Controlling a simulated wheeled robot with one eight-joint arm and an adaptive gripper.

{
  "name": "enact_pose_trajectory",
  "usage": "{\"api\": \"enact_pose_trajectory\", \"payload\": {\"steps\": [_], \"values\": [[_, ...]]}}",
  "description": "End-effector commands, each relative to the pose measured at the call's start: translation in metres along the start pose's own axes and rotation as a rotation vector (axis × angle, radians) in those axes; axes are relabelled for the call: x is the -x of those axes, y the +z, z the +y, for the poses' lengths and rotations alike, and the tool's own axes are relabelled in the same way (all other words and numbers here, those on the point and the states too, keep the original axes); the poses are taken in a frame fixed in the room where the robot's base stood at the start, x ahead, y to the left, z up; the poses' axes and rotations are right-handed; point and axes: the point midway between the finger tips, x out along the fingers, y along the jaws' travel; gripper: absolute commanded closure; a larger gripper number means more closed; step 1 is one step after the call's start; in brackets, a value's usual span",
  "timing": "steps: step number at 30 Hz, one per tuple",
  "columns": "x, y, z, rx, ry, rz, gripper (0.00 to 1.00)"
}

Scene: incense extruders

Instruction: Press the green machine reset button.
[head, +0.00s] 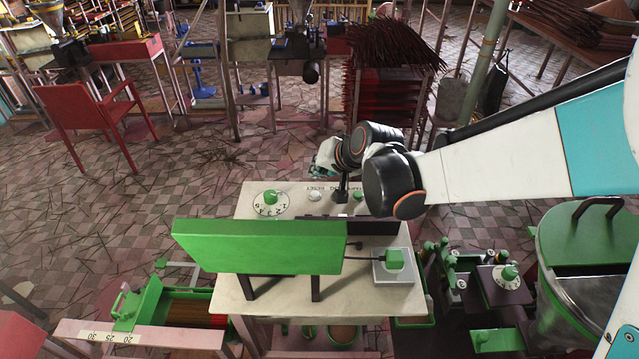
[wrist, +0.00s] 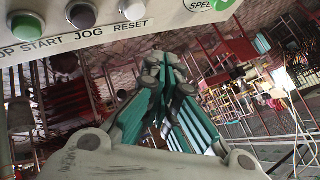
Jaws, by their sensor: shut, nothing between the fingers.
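The machine's pale control panel (wrist: 185,18) crosses the top of the wrist view. Its white button (wrist: 132,9) is labelled RESET; it shows in the head view (head: 315,196) right of the numbered dial. A dark button (wrist: 80,15) is labelled JOG, and a green button (wrist: 28,25) stands above START. My gripper (wrist: 163,62) is shut and empty, its tips apart from the buttons in the wrist picture.
A green plate (head: 260,246) on dark legs stands on the near side of the panel top. A green knob (head: 394,259) sits on its right. A lidded metal drum (head: 585,250) is at right. A red chair (head: 95,115) stands on the littered floor behind.

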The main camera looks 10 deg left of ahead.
Motion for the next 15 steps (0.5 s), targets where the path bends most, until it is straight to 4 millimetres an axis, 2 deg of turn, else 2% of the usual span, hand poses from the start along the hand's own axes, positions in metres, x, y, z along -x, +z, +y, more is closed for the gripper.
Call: {"api": "enact_pose_trajectory", "payload": {"steps": [1, 6, 15], "values": [[-0.008, 0.005, 0.006, -0.001, 0.0, 0.0, 1.0], [-0.023, 0.016, 0.018, -0.002, 0.001, 0.001, 1.0], [-0.03, 0.02, 0.023, -0.002, 0.002, 0.002, 1.0]]}}
